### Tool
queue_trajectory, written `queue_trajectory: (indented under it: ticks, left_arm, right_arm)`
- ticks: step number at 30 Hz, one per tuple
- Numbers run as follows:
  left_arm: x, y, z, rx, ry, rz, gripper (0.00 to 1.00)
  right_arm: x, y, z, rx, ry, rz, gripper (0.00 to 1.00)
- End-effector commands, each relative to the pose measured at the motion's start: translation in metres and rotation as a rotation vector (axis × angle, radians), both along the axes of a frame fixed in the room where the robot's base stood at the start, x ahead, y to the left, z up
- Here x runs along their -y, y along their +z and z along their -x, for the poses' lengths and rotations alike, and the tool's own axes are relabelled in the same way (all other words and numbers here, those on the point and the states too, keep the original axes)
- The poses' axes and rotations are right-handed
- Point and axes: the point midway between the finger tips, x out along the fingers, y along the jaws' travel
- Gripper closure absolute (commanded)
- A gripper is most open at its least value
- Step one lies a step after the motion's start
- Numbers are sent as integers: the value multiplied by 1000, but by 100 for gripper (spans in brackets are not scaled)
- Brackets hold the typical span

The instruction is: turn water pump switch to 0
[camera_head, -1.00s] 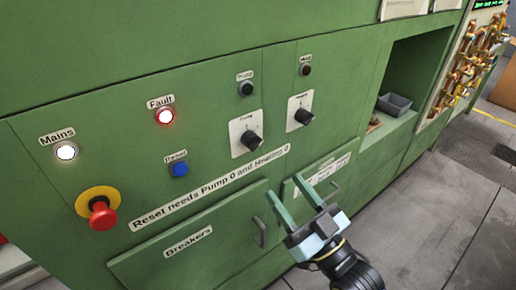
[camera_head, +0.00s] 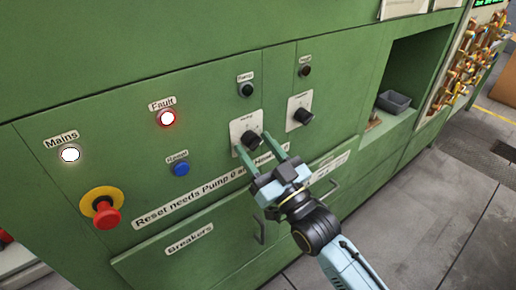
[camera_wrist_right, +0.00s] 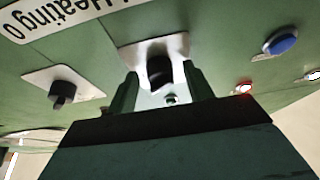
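The pump switch (camera_head: 252,140) is a black rotary knob on a white plate on the green panel. It also shows in the right wrist view (camera_wrist_right: 159,72), between and just beyond the fingers. My right gripper (camera_head: 262,146) is open, with its two green fingertips near the knob's lower left and right sides. In the right wrist view the fingers (camera_wrist_right: 164,82) stand apart with a gap around the knob; I cannot tell whether they touch it. The knob's exact pointing is hard to read. My left gripper is not in view.
The heating knob (camera_head: 303,116) is to the right. A lit red Fault lamp (camera_head: 167,118), a white Mains lamp (camera_head: 70,154), a blue reset button (camera_head: 181,169) and a red emergency stop (camera_head: 106,215) are to the left. Drawer handles (camera_head: 260,231) project below.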

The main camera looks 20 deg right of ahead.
Motion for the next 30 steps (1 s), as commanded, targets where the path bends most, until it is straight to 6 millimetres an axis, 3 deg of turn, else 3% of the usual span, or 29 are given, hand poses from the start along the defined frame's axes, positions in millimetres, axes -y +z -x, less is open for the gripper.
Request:
queue_trajectory:
  ticks: [1,10,20,30]
  left_arm:
    - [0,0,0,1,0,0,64]
    - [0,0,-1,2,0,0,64]
    - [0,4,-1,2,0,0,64]
    - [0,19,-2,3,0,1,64]
  right_arm:
    - [0,0,0,0,0,0,54]
    - [0,0,0,0,0,0,93]
    - [1,1,0,17,0,50,93]
    - [4,3,-1,100,1,278,93]
